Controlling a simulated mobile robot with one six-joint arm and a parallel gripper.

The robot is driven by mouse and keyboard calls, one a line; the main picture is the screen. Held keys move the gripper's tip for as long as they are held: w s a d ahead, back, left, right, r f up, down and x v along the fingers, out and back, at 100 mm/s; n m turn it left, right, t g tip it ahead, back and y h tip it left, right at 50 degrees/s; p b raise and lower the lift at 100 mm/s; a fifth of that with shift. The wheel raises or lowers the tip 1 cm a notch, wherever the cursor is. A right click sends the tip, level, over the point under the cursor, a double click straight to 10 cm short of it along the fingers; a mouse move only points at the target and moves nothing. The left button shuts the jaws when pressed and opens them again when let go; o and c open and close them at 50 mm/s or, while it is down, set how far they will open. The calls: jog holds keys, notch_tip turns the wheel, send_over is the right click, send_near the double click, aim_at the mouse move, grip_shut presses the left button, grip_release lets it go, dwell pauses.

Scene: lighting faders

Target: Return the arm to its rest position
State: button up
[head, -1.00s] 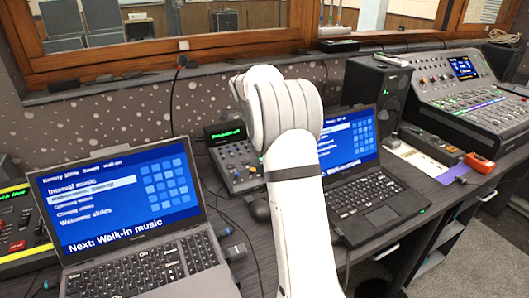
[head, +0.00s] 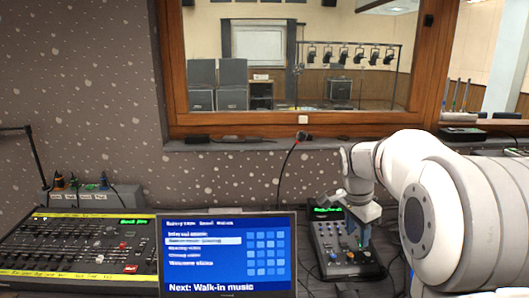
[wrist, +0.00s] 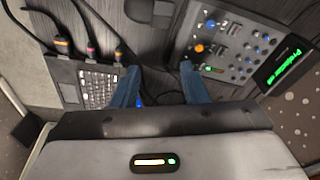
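My white arm (head: 455,210) comes in from the right of the head view and bends down to my gripper (head: 362,240). The gripper hangs in front of the small grey control box (head: 335,250) with a green display. Whether it touches the box is unclear in the head view. In the wrist view the two blue fingers of my gripper (wrist: 159,85) are spread apart, with only dark desk and a cable seen between them. The control box (wrist: 228,47) lies just beyond the right finger, with its knobs and lit display in view.
A laptop (head: 228,255) with a blue screen stands left of the control box. A lighting console (head: 80,245) with many faders is at the far left. A grey box (head: 95,198) with plugged cables sits behind it. A gooseneck microphone (head: 290,160) rises near the wall. In the wrist view, cables run beside a keyboard (wrist: 98,87).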

jog(key=s+a+r+n+y+p, duration=0.1)
jog(key=s+a+n+p, duration=0.2)
jog(key=s+n, duration=0.4)
jog(key=s+a+r+n+t+y+p, duration=0.1)
jog(key=s+a+n, duration=0.4)
jog(key=s, duration=1.1)
jog(key=r+n+p, duration=0.1)
jog(key=p, duration=0.1)
jog(key=shift+s+a+r+n+t+p, duration=0.2)
jog(key=shift+s+a+n+t+p, duration=0.1)
jog(key=shift+a+n+p, duration=0.1)
